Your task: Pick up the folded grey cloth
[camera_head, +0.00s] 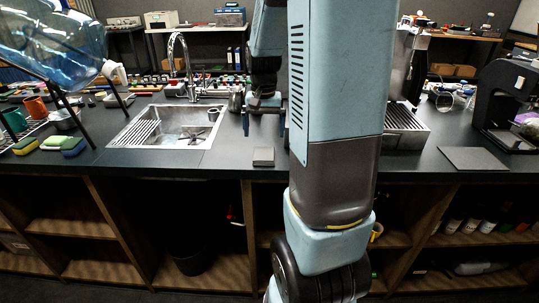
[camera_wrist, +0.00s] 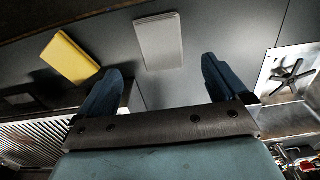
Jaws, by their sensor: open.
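The folded grey cloth (camera_head: 263,156) lies flat near the front edge of the dark counter, right of the sink. In the wrist view the cloth (camera_wrist: 160,41) is a pale grey rectangle at the top middle, beyond the fingertips. My gripper (camera_head: 264,122) is above the counter, farther back than the cloth. In the wrist view my gripper (camera_wrist: 161,76) has its two dark blue fingers wide apart, with bare counter between them. The cloth is apart from both fingers and fully visible.
A yellow block-like item (camera_wrist: 70,57) lies beside the cloth; my arm hides it in the head view. The sink (camera_head: 168,127) is to the left, with a tall tap (camera_head: 182,50). A slatted machine tray (camera_head: 406,118) and dark mat (camera_head: 472,158) are to the right.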

